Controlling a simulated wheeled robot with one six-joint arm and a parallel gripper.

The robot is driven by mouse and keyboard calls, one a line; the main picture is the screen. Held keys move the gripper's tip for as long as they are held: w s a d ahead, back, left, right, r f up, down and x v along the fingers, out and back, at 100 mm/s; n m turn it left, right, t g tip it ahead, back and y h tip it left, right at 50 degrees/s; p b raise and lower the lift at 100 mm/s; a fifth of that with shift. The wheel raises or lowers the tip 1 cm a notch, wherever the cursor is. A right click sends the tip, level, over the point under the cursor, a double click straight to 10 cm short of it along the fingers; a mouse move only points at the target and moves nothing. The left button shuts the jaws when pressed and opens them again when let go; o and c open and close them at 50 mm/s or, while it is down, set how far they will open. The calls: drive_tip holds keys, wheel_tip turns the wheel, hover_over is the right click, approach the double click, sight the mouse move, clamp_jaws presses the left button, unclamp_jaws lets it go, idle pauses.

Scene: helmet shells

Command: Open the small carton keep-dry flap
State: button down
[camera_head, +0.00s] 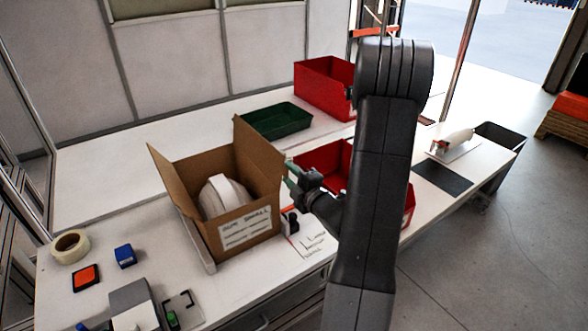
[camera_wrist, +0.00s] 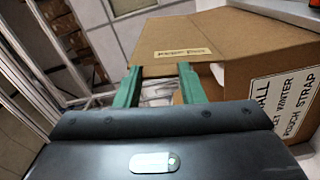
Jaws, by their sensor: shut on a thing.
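The small cardboard carton (camera_head: 262,232) stands on the white bench with its top open and a white helmet shell (camera_head: 222,196) inside. In the head view its right-hand flap (camera_head: 258,158) stands up, and another flap (camera_head: 172,180) leans outward on the left. My gripper (camera_head: 290,172) is at the outer edge of the right-hand flap. In the wrist view the green fingers (camera_wrist: 160,88) are on either side of a flap (camera_wrist: 205,38) with a small printed label, shut on its edge. The carton's printed side (camera_wrist: 245,80) is at the right.
A red bin (camera_head: 325,88) and a green tray (camera_head: 276,121) stand behind. Another red bin (camera_head: 322,158) is partly hidden by my arm. Tape (camera_head: 70,246), a blue block (camera_head: 125,256) and an orange-topped pad (camera_head: 86,278) lie at left. A paper sheet (camera_head: 312,238) lies right of the carton.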

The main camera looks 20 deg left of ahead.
drive_tip(key=shift+d+f+m, duration=0.1)
drive_tip(key=shift+m, duration=0.2)
drive_tip(key=c, duration=0.9)
unclamp_jaws()
drive_tip(key=b+v, duration=0.2)
drive_tip(key=v, duration=1.1)
drive_tip(key=shift+s+d, duration=0.2)
drive_tip(key=shift+d, duration=0.1)
drive_tip(key=shift+a, duration=0.1)
drive_tip(key=p+x, duration=0.2)
drive_tip(key=x, duration=1.1)
drive_tip(key=shift+w+a, duration=0.25)
drive_tip(key=shift+w, duration=0.05)
